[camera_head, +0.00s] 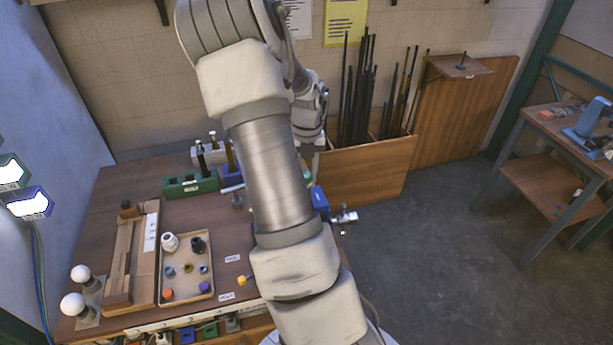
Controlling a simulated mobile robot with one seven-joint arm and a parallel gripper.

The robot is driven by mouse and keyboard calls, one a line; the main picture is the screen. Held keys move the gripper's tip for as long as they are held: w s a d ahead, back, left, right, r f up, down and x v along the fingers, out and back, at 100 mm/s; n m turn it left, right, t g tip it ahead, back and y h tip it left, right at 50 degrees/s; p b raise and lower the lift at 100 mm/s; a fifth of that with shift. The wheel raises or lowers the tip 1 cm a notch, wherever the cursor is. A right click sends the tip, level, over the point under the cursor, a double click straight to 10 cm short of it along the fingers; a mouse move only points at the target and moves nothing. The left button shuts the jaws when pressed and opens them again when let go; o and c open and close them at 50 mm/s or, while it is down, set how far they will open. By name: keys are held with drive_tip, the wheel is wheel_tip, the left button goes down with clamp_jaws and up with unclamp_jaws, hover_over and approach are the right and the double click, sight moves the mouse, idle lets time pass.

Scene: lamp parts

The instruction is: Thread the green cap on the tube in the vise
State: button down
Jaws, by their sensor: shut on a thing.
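My gripper (313,152) is at the back right of the workbench, above the blue vise, partly hidden behind my own arm. It is shut on a small green piece, which I take for the green cap (306,174); only a sliver of it shows beside the arm. The blue vise (320,202) shows at the bench's right edge, with a metal handle (345,216) sticking out to the right. My forearm covers the rest of the vise. The tube is hidden, so I cannot tell whether the cap touches it.
A beige tray (187,299) of small parts and a long wooden fixture (118,290) lie on the bench's left half. A wooden bin (368,170) of rods stands beyond the vise. Open floor lies right.

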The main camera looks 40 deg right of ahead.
drive_tip(key=shift+s+a+f+m+p, duration=0.1)
drive_tip(key=shift+a+f+m+p, duration=0.1)
drive_tip(key=shift+m+p, duration=0.45)
drive_tip(key=shift+d+m, duration=0.1)
drive_tip(key=shift+m, duration=0.15)
drive_tip(key=shift+s, duration=0.1)
drive_tip(key=shift+s+d+m, duration=0.1)
drive_tip(key=shift+d+m, duration=0.1)
drive_tip(key=shift+m, duration=0.4)
drive_tip(key=shift+s+d+m, duration=0.1)
drive_tip(key=shift+d+m, duration=0.05)
drive_tip(key=shift+m, duration=0.45)
drive_tip(key=c, duration=0.5)
unclamp_jaws()
drive_tip(key=shift+w, duration=0.1)
